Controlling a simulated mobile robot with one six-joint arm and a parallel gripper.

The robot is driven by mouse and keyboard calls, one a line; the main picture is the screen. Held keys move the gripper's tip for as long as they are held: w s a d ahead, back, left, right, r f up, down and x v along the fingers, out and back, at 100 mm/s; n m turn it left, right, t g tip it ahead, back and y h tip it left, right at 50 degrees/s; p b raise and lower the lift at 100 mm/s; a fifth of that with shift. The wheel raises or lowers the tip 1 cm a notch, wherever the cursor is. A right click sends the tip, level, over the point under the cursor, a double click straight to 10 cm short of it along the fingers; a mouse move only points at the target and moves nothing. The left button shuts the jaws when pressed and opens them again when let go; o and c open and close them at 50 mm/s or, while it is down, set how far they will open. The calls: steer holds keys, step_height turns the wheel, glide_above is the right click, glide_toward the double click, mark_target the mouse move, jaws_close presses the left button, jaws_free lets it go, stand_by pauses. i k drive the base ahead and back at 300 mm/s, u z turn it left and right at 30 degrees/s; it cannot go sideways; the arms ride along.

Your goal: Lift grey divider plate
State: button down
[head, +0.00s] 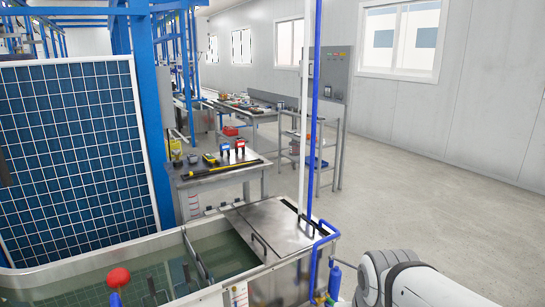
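A water tank (122,258) with a steel rim stands in the foreground. A flat grey metal plate (265,222) covers its right end, with a dark bar handle (258,246) at its left side. Several dark upright handle-like bars (202,266) stand in the open water part to the left. I cannot tell which of these plates or bars is the grey divider plate. A white and grey part of my arm (405,280) shows at the lower right, beside the tank's right end. My gripper is not in view.
A red ball knob (119,278) sticks up at the tank's front. A white vertical pipe (306,110) and a blue pipe (315,100) rise at its right end. A bench with tools (215,172) stands behind. The floor (420,190) at right is clear.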

mark_target(198, 269)
steer(key=u, duration=1.25)
